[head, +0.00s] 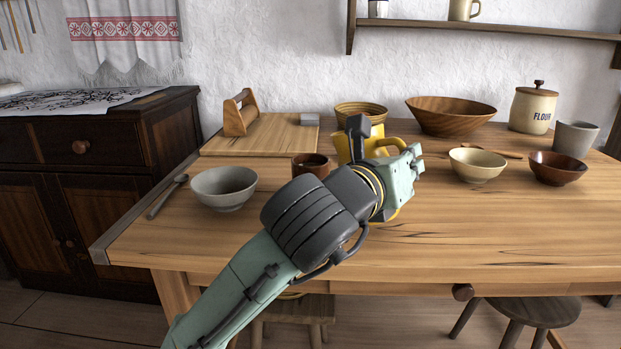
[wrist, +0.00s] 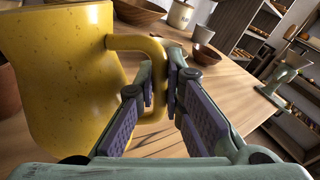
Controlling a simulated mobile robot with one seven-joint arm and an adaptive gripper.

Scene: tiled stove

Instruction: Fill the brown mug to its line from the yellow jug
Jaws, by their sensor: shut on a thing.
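The yellow jug (head: 350,147) is partly hidden behind my arm in the head view. In the wrist view the jug (wrist: 65,75) fills the left side, with its handle (wrist: 140,43) reaching between my fingers. My gripper (wrist: 162,88) is shut on that handle. In the head view my gripper (head: 409,168) is seen from behind, and its grip is hidden. The brown mug (head: 311,163) stands on the table just left of the jug, its lower part hidden by my arm. Its line and contents cannot be made out. I cannot tell whether the jug is clear of the table.
A grey bowl (head: 224,187) and a spoon (head: 167,197) lie to the left. A cutting board (head: 255,142) and basket (head: 361,110) are behind. A cream bowl (head: 477,164), dark bowl (head: 557,168) and grey cup (head: 575,139) stand right. The right front table (head: 480,225) is clear.

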